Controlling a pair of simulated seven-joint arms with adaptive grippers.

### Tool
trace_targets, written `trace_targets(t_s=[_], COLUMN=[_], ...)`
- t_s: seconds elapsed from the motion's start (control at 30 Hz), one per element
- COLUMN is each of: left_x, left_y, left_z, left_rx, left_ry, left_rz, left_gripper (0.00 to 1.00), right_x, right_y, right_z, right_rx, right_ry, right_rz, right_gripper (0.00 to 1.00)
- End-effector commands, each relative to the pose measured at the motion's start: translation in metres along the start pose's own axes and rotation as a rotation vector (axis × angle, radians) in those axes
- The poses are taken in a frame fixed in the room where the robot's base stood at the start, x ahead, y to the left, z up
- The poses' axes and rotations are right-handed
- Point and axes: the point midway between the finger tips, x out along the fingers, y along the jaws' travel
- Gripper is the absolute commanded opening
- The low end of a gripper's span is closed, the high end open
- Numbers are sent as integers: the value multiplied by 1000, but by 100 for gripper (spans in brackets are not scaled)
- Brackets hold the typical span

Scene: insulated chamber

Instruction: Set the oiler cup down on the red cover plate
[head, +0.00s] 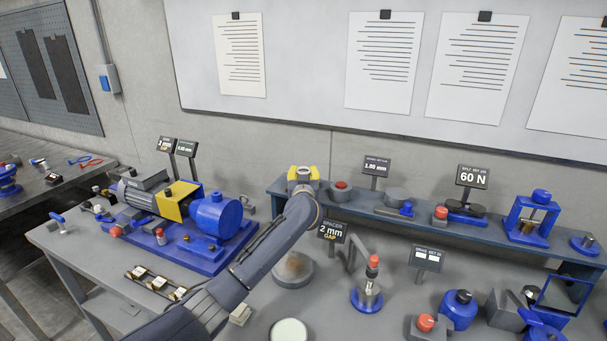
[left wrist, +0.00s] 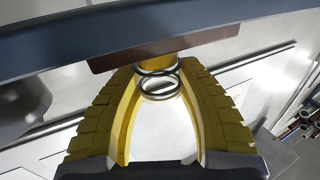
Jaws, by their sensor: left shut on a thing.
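My left gripper (head: 303,174), with yellow fingers, is at the left end of the blue-grey shelf. In the left wrist view the fingers (left wrist: 159,68) close around a small brass-coloured thing with shiny metal rings, which appears to be the oiler cup (left wrist: 158,86). In the head view the gripper hides the cup. A reddish-brown plate, probably the red cover plate (left wrist: 215,40), shows nearly edge-on just beyond the fingertips. I cannot tell whether the cup touches it. My right gripper is in neither view.
The shelf (head: 477,231) carries a grey disc with a red knob (head: 341,191), a 60 N sign (head: 472,178) and blue fixtures. A blue-based post with a red cap (head: 372,263) stands in front. A motor and pump assembly (head: 180,215) stands left of my arm.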

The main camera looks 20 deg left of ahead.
Motion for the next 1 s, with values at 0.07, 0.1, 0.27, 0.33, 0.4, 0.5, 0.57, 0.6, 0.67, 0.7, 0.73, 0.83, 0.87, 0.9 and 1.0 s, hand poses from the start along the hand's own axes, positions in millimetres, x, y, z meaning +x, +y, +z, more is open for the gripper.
trace_targets(t_s=[0.07, 0.1, 0.27, 0.33, 0.4, 0.5, 0.57, 0.6, 0.67, 0.7, 0.73, 0.83, 0.87, 0.9, 1.0], left_x=[0, 0, 0, 0, 0, 0, 0, 0, 0, 0, 0, 0, -2, -4, -14], left_y=[0, 0, 0, 0, 0, 0, 0, 0, 0, 0, 0, 0, 0, 0, 0], left_z=[-2, -2, 0, 2, 2, 1, 1, 1, 1, 1, 1, -2, -1, -1, -1], left_rx=[0, -1, 0, 0, 0, 0, 0, 0, 0, 0, 0, -1, -1, -1, -1], left_ry=[3, 3, 2, 1, 1, 1, 1, 1, 1, 1, 1, 2, 1, 2, 2], left_rz=[0, 0, 0, 0, 0, 0, 0, 0, 0, 0, 0, 0, 0, 1, 1], left_gripper=[0, 0, 0, 38, 47, 58, 59, 59, 59, 59, 59, 59, 59, 59, 59], right_x=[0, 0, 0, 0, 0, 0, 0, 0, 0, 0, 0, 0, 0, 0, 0], right_y=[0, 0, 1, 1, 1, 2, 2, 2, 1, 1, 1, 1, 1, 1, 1], right_z=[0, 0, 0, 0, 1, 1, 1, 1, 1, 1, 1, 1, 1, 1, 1], right_rx=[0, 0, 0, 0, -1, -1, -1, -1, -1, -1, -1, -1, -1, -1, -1], right_ry=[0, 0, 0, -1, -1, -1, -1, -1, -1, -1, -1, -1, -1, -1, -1], right_rz=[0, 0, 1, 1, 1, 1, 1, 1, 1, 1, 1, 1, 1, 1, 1], right_gripper=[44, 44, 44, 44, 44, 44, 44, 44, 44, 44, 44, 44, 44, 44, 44])
